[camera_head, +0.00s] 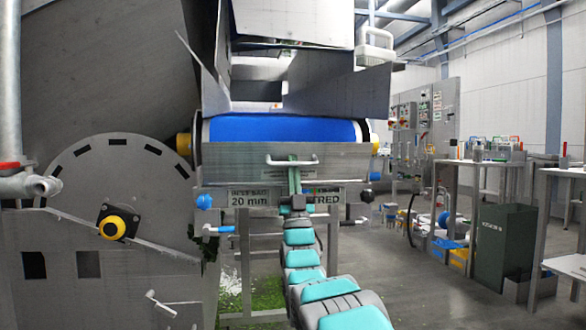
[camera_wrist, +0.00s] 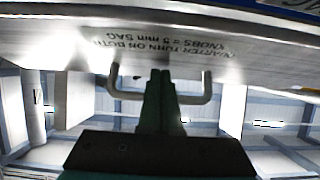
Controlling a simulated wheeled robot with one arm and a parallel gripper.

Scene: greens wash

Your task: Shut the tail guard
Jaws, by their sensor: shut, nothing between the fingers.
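The tail guard (camera_head: 240,162) is a grey metal panel across the end of the blue belt (camera_head: 282,129), with the belt showing above it. Its pale bar handle (camera_head: 306,161) is on the front face. In the wrist view the guard (camera_wrist: 225,45) carries upside-down lettering, and its U-shaped handle (camera_wrist: 207,88) spans both sides of my fingers. My gripper (camera_wrist: 160,74) is shut and empty, its green fingers pointing at the panel within the handle's outline. In the head view my gripper (camera_head: 294,172) is just below the handle bar. I cannot tell whether it touches the handle or panel.
A large grey drum housing (camera_head: 120,180) stands close at left. Greens lie on the floor (camera_head: 262,293) below.

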